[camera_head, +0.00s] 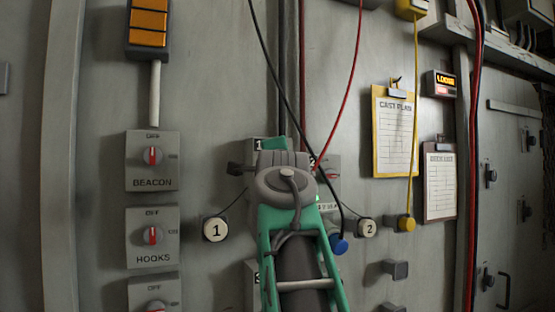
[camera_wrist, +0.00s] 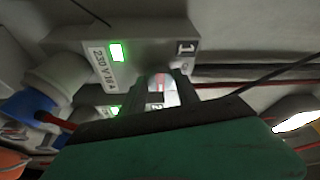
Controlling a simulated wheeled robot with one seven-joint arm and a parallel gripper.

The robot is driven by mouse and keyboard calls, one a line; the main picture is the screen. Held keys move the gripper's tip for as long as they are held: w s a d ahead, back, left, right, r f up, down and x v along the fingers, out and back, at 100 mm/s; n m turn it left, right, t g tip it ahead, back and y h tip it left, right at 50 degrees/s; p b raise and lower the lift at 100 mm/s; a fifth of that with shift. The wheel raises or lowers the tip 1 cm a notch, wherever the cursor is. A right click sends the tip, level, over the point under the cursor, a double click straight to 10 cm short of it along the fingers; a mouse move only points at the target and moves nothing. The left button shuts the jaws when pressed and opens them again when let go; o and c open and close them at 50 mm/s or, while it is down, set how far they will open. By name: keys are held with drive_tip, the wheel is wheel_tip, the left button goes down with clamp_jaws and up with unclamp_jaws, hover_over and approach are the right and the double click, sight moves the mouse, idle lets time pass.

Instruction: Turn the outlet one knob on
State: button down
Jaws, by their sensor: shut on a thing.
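The outlet one box (camera_wrist: 130,42) is a grey box marked 1, with a lit green lamp and a 230 V 16 A label in the wrist view. In the head view only its upper edge with the 1 (camera_head: 259,144) shows behind my arm. My gripper (camera_wrist: 161,82) has its two dark fingers at the face of this box. The fingers are shut on the outlet one knob (camera_wrist: 158,81), of which a pale and reddish part shows between them. The knob's pointer direction is not clear. In the head view my arm hides the fingers and the knob.
A second outlet box (camera_head: 327,170) stands to the right, partly hidden. A blue plug (camera_head: 339,243) hangs on a black cable. Round tags 1 (camera_head: 215,229) and 2 (camera_head: 367,228) flank my arm. BEACON (camera_head: 152,160) and HOOKS (camera_head: 152,237) switches are at left, a yellow plug (camera_head: 406,223) at right.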

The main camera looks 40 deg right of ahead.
drive_tip(key=shift+r+m, duration=0.1)
drive_tip(key=shift+m, duration=0.3)
drive_tip(key=c, duration=0.9)
unclamp_jaws()
drive_tip(key=b+v, duration=0.2)
drive_tip(key=v, duration=0.6)
drive_tip(key=shift+b, duration=0.4)
drive_tip(key=shift+w, duration=0.1)
